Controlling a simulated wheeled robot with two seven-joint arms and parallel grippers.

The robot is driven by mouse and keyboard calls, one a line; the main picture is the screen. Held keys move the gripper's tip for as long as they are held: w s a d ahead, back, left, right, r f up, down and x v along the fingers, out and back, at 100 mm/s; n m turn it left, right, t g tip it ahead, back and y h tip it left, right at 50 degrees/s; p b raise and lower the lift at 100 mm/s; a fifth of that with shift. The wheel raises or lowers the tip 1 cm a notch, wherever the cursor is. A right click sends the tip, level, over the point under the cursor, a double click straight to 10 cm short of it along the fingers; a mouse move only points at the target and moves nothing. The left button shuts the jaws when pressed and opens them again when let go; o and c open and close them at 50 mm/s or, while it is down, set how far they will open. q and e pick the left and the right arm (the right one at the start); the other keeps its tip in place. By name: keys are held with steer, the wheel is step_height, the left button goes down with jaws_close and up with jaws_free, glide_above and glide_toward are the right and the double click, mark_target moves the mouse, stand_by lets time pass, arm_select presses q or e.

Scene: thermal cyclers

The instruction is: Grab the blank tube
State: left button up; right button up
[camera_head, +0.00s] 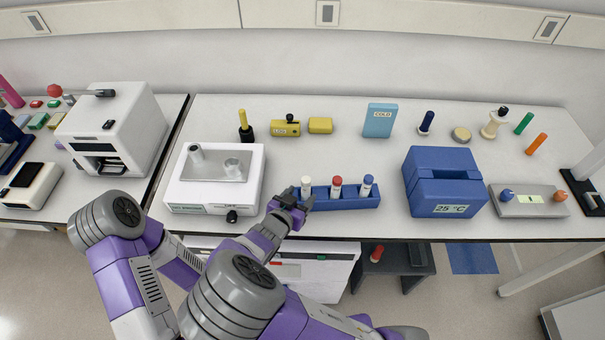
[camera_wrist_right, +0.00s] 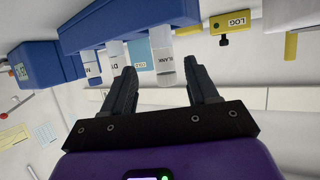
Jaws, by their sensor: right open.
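The blank tube (camera_head: 306,186) has a white cap and stands at the left end of a blue rack (camera_head: 345,200) in the head view. In the wrist view the picture is upside down, and its label BLANK shows on the tube (camera_wrist_right: 163,58). My right gripper (camera_head: 291,202) is open at the rack's left end. In the wrist view the open fingers (camera_wrist_right: 160,85) lie to either side of the blank tube's capped end, with gaps visible. My left gripper is not in view.
A red-capped tube (camera_head: 337,186) and a blue-capped tube (camera_head: 367,185) share the rack. A white device (camera_head: 180,190) stands left of it, and a blue box (camera_head: 445,170) stands to its right. Yellow items (camera_head: 320,125) lie behind. The bench between them and the rack is clear.

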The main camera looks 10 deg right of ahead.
mark_target(304, 189)
steer(key=shift+w+d+f+b, duration=0.1)
steer(key=shift+w+d+b, duration=0.15)
steer(key=shift+w, duration=0.35)
steer(key=shift+w+d+f+b, duration=0.1)
steer(key=shift+w+d, duration=0.15)
steer(key=shift+w, duration=0.35)
steer(key=shift+w+d+f, duration=0.15)
steer(key=shift+d, duration=0.1)
steer(key=b+x, duration=0.1)
steer(key=x, duration=0.2)
steer(key=shift+w+d+f, duration=0.1)
steer(key=shift+w+f, duration=0.1)
steer(key=shift+w, duration=0.05)
steer(key=shift+w+d+f, duration=0.1)
steer(key=shift+w+d, duration=0.1)
steer(key=shift+w, duration=0.1)
jaws_close()
